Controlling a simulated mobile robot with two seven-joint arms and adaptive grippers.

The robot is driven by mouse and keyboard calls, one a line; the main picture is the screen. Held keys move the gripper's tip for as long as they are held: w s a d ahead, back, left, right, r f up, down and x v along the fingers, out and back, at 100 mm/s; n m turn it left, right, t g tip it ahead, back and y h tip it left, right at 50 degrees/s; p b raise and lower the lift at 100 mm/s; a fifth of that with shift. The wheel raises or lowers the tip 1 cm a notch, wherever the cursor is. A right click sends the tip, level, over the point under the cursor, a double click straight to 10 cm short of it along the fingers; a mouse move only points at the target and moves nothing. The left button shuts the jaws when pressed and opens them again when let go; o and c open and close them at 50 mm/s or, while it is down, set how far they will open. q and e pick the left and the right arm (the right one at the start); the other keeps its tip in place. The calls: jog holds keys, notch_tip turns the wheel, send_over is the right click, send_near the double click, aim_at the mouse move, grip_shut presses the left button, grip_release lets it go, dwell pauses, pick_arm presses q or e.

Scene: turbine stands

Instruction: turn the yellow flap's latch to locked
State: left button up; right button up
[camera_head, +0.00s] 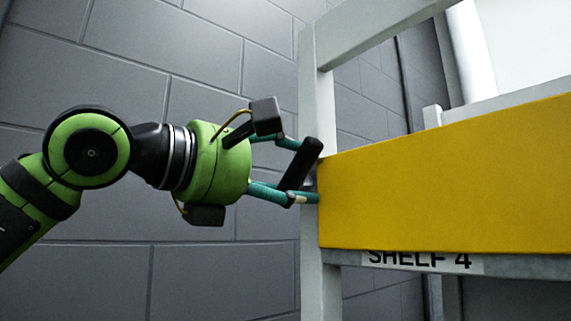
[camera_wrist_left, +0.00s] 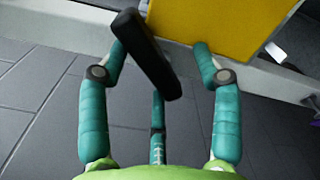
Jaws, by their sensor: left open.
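The yellow flap (camera_head: 445,180) is a flat yellow panel across the front of the shelf; its edge also shows at the top of the left wrist view (camera_wrist_left: 215,22). A black bar-shaped latch (camera_head: 303,163) sits at the flap's left end, tilted, with its upper end leaning right. The latch also shows in the left wrist view (camera_wrist_left: 147,55), where it crosses in front of the left finger's tip. My left gripper (camera_head: 308,172) is open, its teal fingers above and below around the latch. I cannot tell whether they touch it. My right gripper is not in view.
A pale shelf frame (camera_head: 310,100) has an upright post behind the latch. A "SHELF 4" label (camera_head: 420,261) is on the beam below the flap. A grey block wall (camera_head: 180,60) stands behind; the space left of the post is otherwise clear.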

aim_at(286, 176)
pick_arm(q)
jog(key=shift+w+a, duration=0.1)
jog(key=shift+a, duration=0.05)
jog(key=shift+a, duration=0.1)
jog(key=shift+b+v, duration=0.45)
jog(key=shift+v, duration=0.45)
jog(key=shift+b+v, duration=0.4)
jog(key=shift+v, duration=1.15)
